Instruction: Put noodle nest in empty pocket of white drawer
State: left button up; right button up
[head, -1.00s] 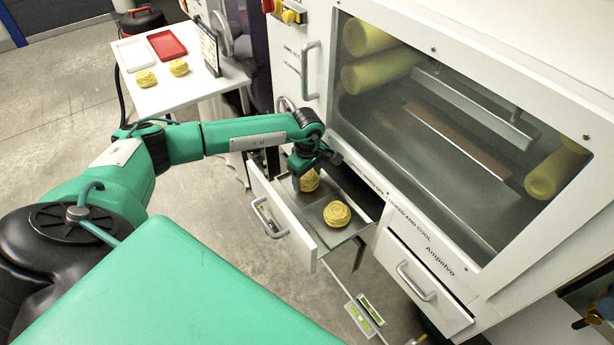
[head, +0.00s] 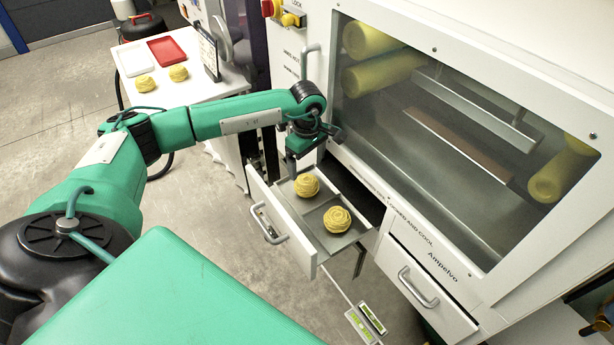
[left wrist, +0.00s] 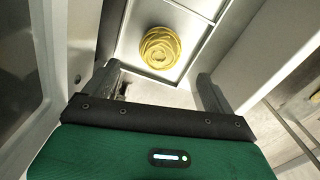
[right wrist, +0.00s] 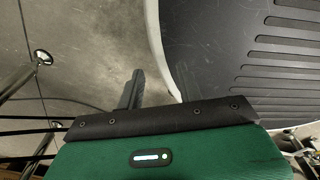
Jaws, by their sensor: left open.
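The white drawer (head: 293,241) stands open from the machine. One yellow noodle nest (head: 306,185) sits in its far-left pocket; the left wrist view also shows it (left wrist: 160,47). A second nest (head: 338,219) sits in the pocket nearer the right. A divider runs between them. My left gripper (head: 291,172) is open and empty, above the drawer's left end, just clear of the first nest. Its spread fingers also show in the left wrist view (left wrist: 158,88). My right gripper (right wrist: 150,90) is over the floor; one dark finger shows clearly, the other is unclear against a dark surface.
A white side table (head: 190,98) holds two more nests (head: 145,83) (head: 178,73), a red tray (head: 167,50) and a white tray (head: 134,58). A second drawer (head: 428,290) is shut. The machine's glass front (head: 440,150) stands close behind the open drawer.

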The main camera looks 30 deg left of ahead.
pick_arm(q)
notch_tip(320, 180, up, 4)
jog(key=shift+f, duration=0.15)
pick_arm(e)
jog(key=shift+w+a+f, duration=0.1)
jog(key=shift+w+a, duration=0.15)
jog(key=shift+w, duration=0.5)
jog(key=shift+s, duration=0.25)
